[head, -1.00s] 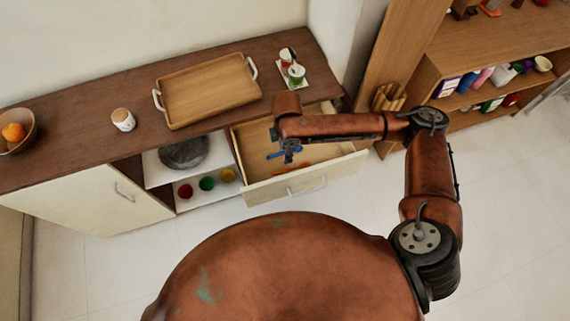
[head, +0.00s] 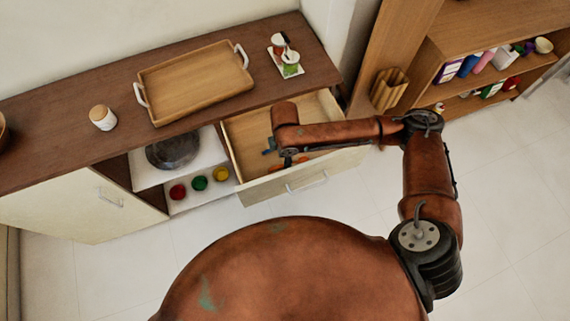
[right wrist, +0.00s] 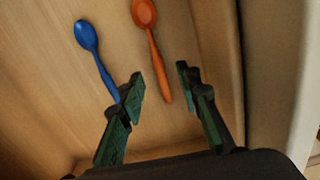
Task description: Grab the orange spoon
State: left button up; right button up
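The orange spoon (right wrist: 152,45) lies in the open drawer (head: 243,152). In the right wrist view its handle runs down toward the gap between my right gripper's fingers (right wrist: 160,92). The fingers are open, and the handle end shows between them with space on both sides; I cannot tell how far above it they are. A blue spoon (right wrist: 92,50) lies to its left, its handle end near the left finger. In the head view my right gripper (head: 287,160) is over the drawer, and a bit of orange (head: 275,169) shows beside it. My left gripper is not in view.
The drawer's front panel (head: 262,190) and walls surround the spoons. Above is a dark counter (head: 195,125) with a wooden tray (head: 200,85), a lidded jar (head: 103,118) and a small condiment set (head: 285,55). A wooden shelf (head: 480,40) stands at right.

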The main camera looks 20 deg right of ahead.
notch_tip(320, 180, down, 4)
jog(key=shift+d+r+b, duration=0.15)
jog(key=shift+r+b, duration=0.1)
jog(key=shift+b, duration=0.2)
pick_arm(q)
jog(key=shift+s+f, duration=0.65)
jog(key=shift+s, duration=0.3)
pick_arm(e)
jog(key=shift+r, duration=0.1)
jog(key=shift+c, duration=0.7)
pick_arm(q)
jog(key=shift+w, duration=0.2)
pick_arm(e)
grip_shut()
